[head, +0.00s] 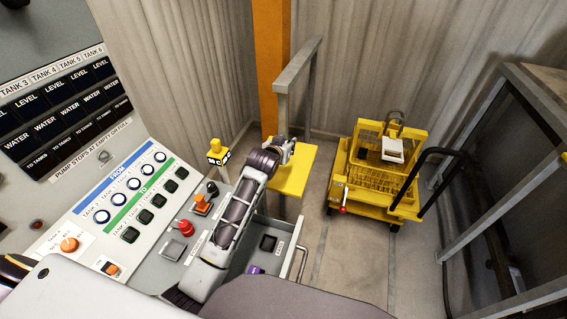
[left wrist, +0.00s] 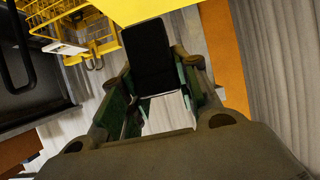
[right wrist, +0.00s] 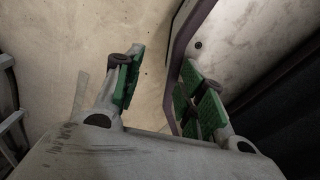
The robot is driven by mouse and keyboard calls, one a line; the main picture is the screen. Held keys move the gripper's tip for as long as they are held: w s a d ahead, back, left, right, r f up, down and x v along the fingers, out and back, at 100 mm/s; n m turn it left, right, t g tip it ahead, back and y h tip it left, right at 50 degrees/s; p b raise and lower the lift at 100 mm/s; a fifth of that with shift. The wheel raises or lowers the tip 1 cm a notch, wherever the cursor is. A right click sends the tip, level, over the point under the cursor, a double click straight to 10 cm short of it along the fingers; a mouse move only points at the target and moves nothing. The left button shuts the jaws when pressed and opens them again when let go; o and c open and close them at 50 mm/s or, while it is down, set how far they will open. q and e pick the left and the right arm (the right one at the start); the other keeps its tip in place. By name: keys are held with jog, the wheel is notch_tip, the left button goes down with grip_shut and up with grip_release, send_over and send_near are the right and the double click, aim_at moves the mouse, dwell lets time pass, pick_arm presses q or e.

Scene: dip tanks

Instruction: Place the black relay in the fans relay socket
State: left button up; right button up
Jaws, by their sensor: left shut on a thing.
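My left gripper (head: 287,150) is over the yellow platform (head: 299,176) in the head view. In the left wrist view, its green-padded fingers (left wrist: 165,95) are shut on a black block, the black relay (left wrist: 150,55). A pale patch shows below the block between the fingers. A black square (head: 268,243) lies on the grey tray surface at the lower middle beside a small label, too small to read; I cannot tell whether it is the fans relay socket. My right gripper (right wrist: 155,90) is open in the right wrist view, outside the head view.
A purple block (head: 257,270) sits near the black square. The control panel (head: 150,195) with buttons and a red knob (head: 186,229) is left of my arm. A grey post (head: 283,105) rises behind the platform. A yellow cart (head: 375,180) stands right, with bare floor before it.

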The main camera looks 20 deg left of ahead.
pick_arm(q)
jog(key=shift+s+f, duration=0.1)
jog(key=shift+f, duration=0.35)
notch_tip(320, 180, down, 4)
jog(key=shift+f, duration=0.6)
pick_arm(e)
jog(key=shift+s+d+f, duration=0.1)
jog(key=shift+s, duration=0.35)
pick_arm(q)
jog(key=shift+f, duration=1.9)
pick_arm(e)
jog(key=shift+w+d, duration=0.1)
jog(key=shift+w, duration=1)
jog(key=shift+s, duration=0.15)
